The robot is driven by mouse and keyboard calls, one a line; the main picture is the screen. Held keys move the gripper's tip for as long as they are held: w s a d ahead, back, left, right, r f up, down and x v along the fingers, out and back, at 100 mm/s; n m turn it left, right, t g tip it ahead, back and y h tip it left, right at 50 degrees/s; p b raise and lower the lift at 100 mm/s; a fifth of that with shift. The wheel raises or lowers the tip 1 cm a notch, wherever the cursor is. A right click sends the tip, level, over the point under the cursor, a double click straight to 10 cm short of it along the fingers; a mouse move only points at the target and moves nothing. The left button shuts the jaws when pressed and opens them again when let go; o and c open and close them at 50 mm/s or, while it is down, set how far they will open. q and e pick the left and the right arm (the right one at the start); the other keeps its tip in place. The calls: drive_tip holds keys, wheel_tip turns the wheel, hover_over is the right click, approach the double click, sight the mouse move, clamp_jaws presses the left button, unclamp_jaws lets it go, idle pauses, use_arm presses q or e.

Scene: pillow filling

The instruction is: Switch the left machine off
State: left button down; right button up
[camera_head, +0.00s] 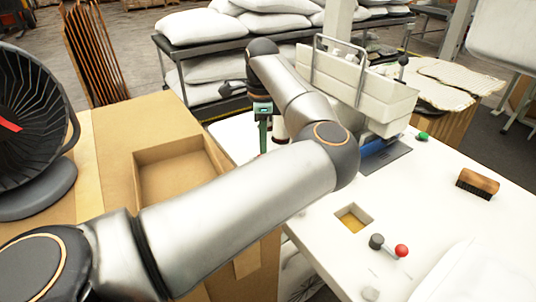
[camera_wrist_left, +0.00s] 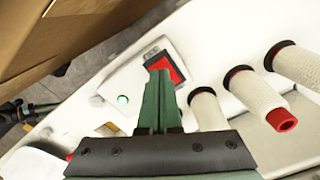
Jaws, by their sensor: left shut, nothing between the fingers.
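The cream-white machine (camera_head: 355,90) stands on the white table behind my left arm. The left wrist view shows its white panel with a red rocker switch (camera_wrist_left: 174,68) in a dark frame and a bright green lamp (camera_wrist_left: 122,99) that looks lit. My left gripper (camera_wrist_left: 160,74) has its green fingers shut and empty. Their tips overlap the left part of the red switch; I cannot tell whether they touch it. In the head view the left gripper (camera_head: 263,148) points down at the machine's left side, and the switch is hidden. My right gripper is in neither view.
Several white sleeved nozzles (camera_wrist_left: 207,108) stick out right of the fingers; one has a red end (camera_wrist_left: 282,120). A cardboard tray (camera_head: 180,170) and a black fan (camera_head: 30,125) stand at left. A brush (camera_head: 478,184) and a red-knobbed lever (camera_head: 401,250) are on the table at right.

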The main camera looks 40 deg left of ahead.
use_arm(q)
drive_tip(key=shift+f+b, duration=0.75)
drive_tip(key=shift+f, duration=0.2)
idle(0.6)
drive_tip(key=shift+r, duration=0.15)
drive_tip(key=shift+r+p, duration=2.2)
drive_tip(key=shift+r, duration=1.2)
